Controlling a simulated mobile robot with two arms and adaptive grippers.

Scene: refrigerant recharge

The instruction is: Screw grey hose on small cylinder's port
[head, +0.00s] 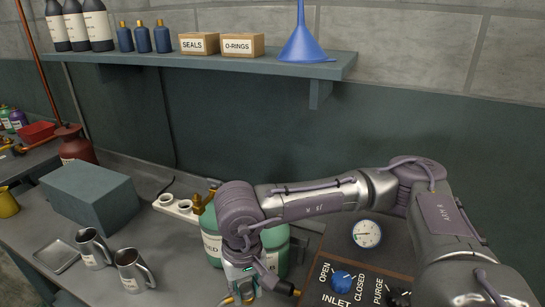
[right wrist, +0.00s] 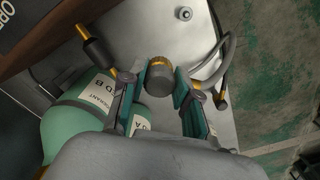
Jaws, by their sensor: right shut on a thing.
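My right gripper (head: 246,294) is low beside the green cylinders in the head view. In the right wrist view its two fingers (right wrist: 158,88) are closed on a dark grey round fitting (right wrist: 158,80) with a brass end. A grey hose (right wrist: 222,62) curves at the right of the fingers; whether it joins the held fitting is hard to tell. Green cylinders (head: 274,248) stand behind and beside the gripper, partly hidden by my arm. Labelled green cylinders (right wrist: 72,125) also show at the lower left of the wrist view. The small cylinder's port cannot be made out clearly. My left gripper is not in view.
A control panel (head: 325,270) with a blue knob and gauge (head: 367,233) stands right of the cylinders. Two metal mugs (head: 131,268), a tray (head: 55,254) and a grey block (head: 92,195) occupy the bench's left. A shelf (head: 200,60) hangs above.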

